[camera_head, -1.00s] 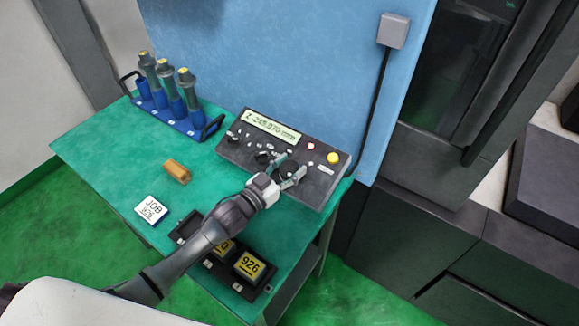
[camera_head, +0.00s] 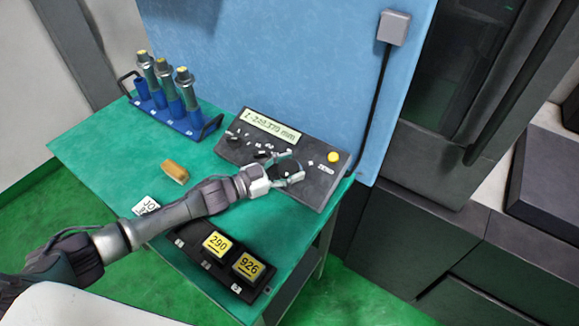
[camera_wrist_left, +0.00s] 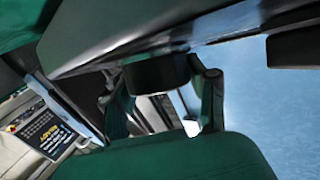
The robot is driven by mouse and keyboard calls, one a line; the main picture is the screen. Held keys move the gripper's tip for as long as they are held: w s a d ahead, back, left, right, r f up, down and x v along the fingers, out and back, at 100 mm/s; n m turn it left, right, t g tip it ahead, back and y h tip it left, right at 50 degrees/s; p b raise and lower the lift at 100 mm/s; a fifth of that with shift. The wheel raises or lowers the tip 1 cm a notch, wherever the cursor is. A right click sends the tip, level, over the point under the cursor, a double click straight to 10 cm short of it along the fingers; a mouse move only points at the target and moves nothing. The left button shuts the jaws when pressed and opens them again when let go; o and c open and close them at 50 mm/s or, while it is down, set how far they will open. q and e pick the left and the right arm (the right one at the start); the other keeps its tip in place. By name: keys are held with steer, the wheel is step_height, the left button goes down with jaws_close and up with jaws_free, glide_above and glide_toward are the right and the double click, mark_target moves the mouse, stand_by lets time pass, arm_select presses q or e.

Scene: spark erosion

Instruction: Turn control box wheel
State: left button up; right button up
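The dark control box (camera_head: 325,178) sits at the back right of the green table. Its display (camera_head: 271,126) shows a Z value ending in 370 mm; some digits are blurred. My left gripper (camera_head: 293,168) is at the box's dark wheel (camera_head: 284,167), with one finger on each side, and appears shut on it. In the left wrist view, a dark round knob, seemingly the wheel (camera_wrist_left: 158,72), lies between the fingertips of the left gripper (camera_wrist_left: 165,78). Part of the wheel is hidden by the fingers. My right gripper is not in view.
A blue rack (camera_head: 178,120) with several tool holders stands at the back left. A tan block (camera_head: 174,172), a JOB card (camera_head: 146,205) and a black tray (camera_head: 196,250) with yellow-labelled blocks 290 and 926 are nearby. A blue panel (camera_head: 290,60) rises behind.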

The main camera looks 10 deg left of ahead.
arm_select(q)
steer(key=o, duration=0.3)
steer(key=v, duration=1.2)
